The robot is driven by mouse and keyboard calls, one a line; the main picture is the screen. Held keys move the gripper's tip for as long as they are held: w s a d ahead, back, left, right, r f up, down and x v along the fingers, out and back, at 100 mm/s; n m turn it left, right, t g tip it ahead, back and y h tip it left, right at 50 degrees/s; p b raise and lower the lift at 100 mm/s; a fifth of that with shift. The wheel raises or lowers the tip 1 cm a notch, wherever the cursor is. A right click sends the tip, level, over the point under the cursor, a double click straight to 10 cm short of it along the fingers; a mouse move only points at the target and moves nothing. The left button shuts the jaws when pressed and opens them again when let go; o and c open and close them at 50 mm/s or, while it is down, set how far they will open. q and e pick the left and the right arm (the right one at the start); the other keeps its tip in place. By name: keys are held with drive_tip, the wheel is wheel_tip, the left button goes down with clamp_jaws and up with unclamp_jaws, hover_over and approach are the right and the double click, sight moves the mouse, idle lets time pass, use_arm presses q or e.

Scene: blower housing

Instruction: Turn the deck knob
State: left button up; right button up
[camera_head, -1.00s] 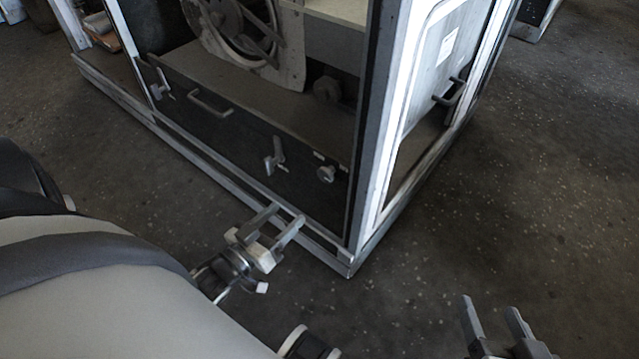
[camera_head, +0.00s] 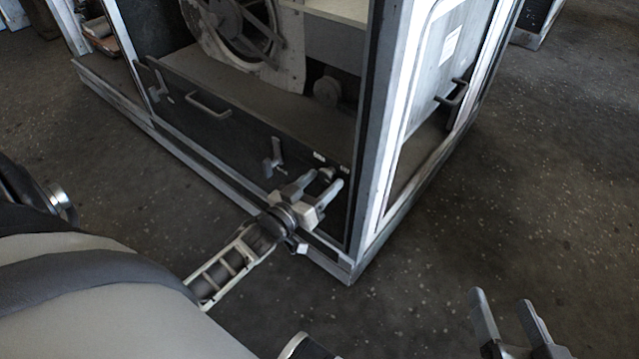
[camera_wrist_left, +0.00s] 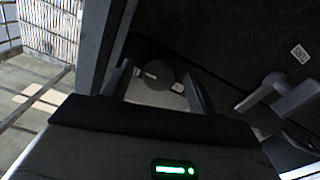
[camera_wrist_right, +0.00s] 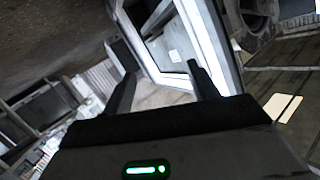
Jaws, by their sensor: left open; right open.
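The deck knob (camera_head: 327,172) is a small round knob on the dark lower front panel, near the cabinet's corner. In the left wrist view the dark knob (camera_wrist_left: 153,74) shows between the two fingers, with a light mark on its face. My left gripper (camera_head: 322,182) is open in front of the knob and partly covers it in the head view. Whether the fingers reach around the knob or stop short, I cannot tell. My right gripper (camera_head: 501,299) is open and empty over the floor at lower right, away from the cabinet.
A lever handle (camera_head: 273,158) sits on the panel left of the knob, close to my left gripper. A bar handle (camera_head: 208,104) is further left. The cabinet's corner post (camera_head: 368,150) stands right of the knob. The floor (camera_head: 530,190) at right is clear.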

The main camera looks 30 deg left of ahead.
use_arm(q)
drive_tip(key=c, duration=1)
